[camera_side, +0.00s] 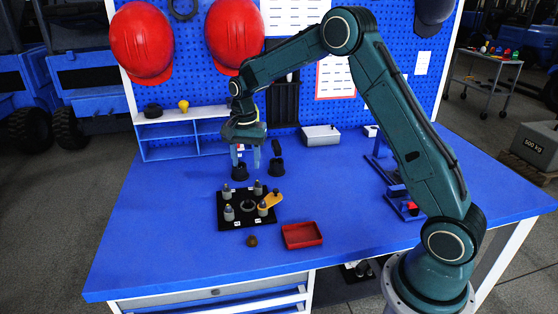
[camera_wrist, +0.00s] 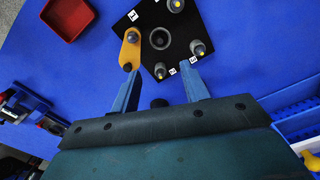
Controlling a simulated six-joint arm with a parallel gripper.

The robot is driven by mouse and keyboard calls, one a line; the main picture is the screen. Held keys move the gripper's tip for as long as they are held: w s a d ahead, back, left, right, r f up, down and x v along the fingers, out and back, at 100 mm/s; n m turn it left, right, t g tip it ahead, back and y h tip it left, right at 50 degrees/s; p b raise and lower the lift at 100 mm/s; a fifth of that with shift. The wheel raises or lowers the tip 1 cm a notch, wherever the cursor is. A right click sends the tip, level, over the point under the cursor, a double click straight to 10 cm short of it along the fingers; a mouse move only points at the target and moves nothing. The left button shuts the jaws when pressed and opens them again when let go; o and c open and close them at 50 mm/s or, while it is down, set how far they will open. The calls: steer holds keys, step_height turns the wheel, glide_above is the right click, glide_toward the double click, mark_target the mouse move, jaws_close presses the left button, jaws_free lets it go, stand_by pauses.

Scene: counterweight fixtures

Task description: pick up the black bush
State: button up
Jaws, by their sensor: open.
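A short black cylinder, which looks like the black bush (camera_side: 239,171), stands on the blue table behind the black plate. A dark round top between my fingers in the wrist view, partly hidden by my gripper body, appears to be the same bush (camera_wrist: 159,103). Another black cylindrical piece (camera_side: 276,168) stands to its right; I cannot tell its details. My gripper (camera_side: 246,161) is open, pointing down above the black cylinder, with nothing held. Its two fingers (camera_wrist: 163,78) are spread wide in the wrist view.
A black plate (camera_side: 234,219) with several grey pegs, a central ring and a yellow-orange link (camera_side: 270,201) lies in front. A red tray (camera_side: 302,235) and a small brown piece (camera_side: 252,240) lie nearer. A blue shelf (camera_side: 180,140) stands behind. The table's left side is clear.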

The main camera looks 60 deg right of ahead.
glide_above(248, 201)
steer(key=shift+f, duration=4.3)
steer(key=shift+f, duration=0.1)
steer(key=shift+f, duration=2.5)
steer(key=shift+f, duration=0.1)
jaws_close()
